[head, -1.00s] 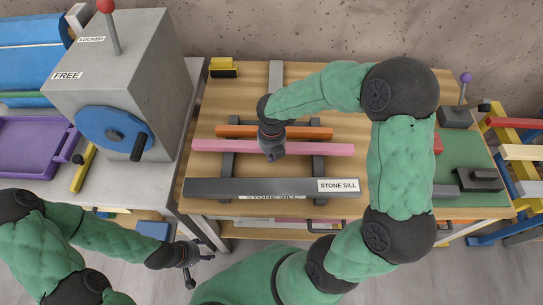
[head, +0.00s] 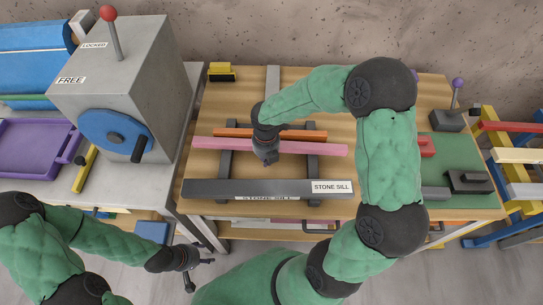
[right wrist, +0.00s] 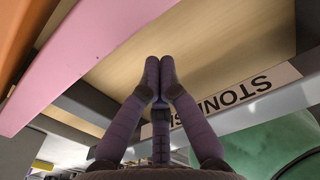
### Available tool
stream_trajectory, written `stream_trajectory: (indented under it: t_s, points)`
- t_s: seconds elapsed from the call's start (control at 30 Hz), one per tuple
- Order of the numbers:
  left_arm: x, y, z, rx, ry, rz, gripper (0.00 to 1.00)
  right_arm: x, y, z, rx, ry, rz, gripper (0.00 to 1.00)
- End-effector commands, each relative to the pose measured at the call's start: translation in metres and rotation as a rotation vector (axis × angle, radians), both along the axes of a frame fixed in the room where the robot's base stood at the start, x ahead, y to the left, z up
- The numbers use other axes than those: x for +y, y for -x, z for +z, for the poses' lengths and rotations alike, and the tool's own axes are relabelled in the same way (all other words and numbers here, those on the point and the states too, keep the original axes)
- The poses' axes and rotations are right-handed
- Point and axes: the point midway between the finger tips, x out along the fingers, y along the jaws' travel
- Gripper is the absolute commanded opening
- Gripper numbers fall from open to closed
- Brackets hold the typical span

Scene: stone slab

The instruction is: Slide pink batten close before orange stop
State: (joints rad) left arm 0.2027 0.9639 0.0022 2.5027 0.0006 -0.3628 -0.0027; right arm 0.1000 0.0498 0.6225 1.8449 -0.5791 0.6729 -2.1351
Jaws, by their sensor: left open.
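The pink batten (head: 320,149) lies across two dark rails on the wooden bench, slightly skewed. The orange stop (head: 230,132) lies beyond it, with a narrow gap between them, a little smaller at the left end. My right gripper (head: 266,157) points down around the batten's middle and hides part of it. In the right wrist view its fingertips (right wrist: 158,75) are together with nothing between them. The batten (right wrist: 85,50) is to their left, apart in the picture, with the orange stop (right wrist: 20,32) beyond. My left gripper (head: 200,262) is open and empty below the bench's left front corner.
The dark stone sill (head: 250,188) runs along the bench's near side. A yellow-and-black block (head: 221,72) stands at the back left. A grey machine with a blue wheel (head: 115,131) stands left. A green mat (head: 455,155) with dark blocks lies right.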

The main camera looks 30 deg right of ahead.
Motion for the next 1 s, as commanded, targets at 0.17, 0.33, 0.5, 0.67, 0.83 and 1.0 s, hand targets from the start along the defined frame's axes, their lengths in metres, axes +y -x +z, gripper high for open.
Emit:
stream_trajectory:
  t_s: [0.17,0.33,0.5,0.67,0.83,1.0]
  points:
    - [0.000,0.001,0.016,0.002,0.000,-0.001,0.57,0.007,-0.001,0.034,-0.006,0.001,-0.001,0.00]
    - [0.000,0.000,0.026,-0.001,0.000,0.000,0.57,0.007,-0.001,0.066,-0.004,0.001,0.000,0.00]
    - [0.000,0.000,0.033,0.001,0.000,0.000,0.57,0.007,0.000,0.089,-0.002,0.001,0.000,0.00]
    - [0.000,0.000,0.035,0.001,0.000,0.000,0.57,0.007,0.000,0.099,-0.002,0.000,0.000,0.00]
    - [0.000,0.000,0.035,0.001,0.000,0.000,0.57,0.007,0.000,0.101,-0.001,0.000,0.000,0.00]
    - [0.000,0.000,0.035,0.001,0.000,0.000,0.57,0.007,0.000,0.100,-0.001,0.001,0.000,0.00]
